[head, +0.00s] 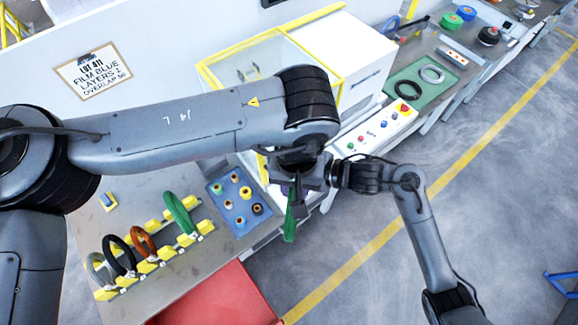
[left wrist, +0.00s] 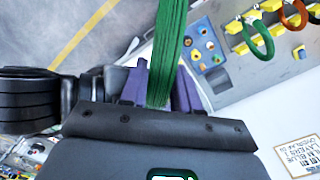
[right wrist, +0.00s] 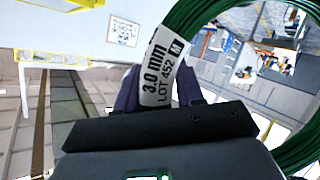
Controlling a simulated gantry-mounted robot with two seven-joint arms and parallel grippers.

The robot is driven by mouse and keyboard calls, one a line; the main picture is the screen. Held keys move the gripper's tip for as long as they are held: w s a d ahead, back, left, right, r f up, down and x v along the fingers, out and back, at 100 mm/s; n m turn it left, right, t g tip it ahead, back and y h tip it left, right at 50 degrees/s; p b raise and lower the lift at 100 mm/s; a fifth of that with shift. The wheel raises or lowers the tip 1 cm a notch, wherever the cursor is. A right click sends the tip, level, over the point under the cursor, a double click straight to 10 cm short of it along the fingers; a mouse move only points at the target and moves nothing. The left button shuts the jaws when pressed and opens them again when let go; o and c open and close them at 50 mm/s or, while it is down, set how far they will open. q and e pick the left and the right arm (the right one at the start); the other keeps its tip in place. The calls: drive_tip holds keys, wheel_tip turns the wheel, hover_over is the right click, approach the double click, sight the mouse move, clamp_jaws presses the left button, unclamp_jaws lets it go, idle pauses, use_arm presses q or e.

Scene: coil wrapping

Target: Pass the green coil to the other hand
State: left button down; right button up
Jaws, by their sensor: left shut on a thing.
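The green coil (head: 290,222) hangs below my two wrists in the head view, seen nearly edge-on. My left gripper (left wrist: 160,80) is shut on the green coil (left wrist: 171,40), which rises between its fingers. In the right wrist view the coil is a large ring (right wrist: 200,12) with a white label (right wrist: 158,65) reading 3.0 mm, LOT 452. My right gripper (right wrist: 158,85) has its fingers on either side of the labelled part; whether they press on it is unclear. Both fingertips are largely hidden in the head view.
A yellow-post rack (head: 150,268) holds grey, black, orange and green coils. A blue tray (head: 238,205) with small spools lies beside it. A red bin (head: 225,300) stands in front. A machine with a yellow-framed cover (head: 255,70) and a button panel (head: 375,132) stands behind my wrists.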

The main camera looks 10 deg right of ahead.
use_arm(q)
drive_tip(key=shift+d+r, duration=0.15)
drive_tip(key=shift+d, duration=0.1)
use_arm(e)
drive_tip(key=shift+s+a+f, duration=0.1)
drive_tip(key=shift+s+a, duration=0.05)
clamp_jaws()
use_arm(q)
drive_tip(key=c, duration=1)
unclamp_jaws()
drive_tip(key=shift+c, duration=0.2)
drive_tip(key=o, duration=0.3)
drive_tip(key=shift+a, duration=0.1)
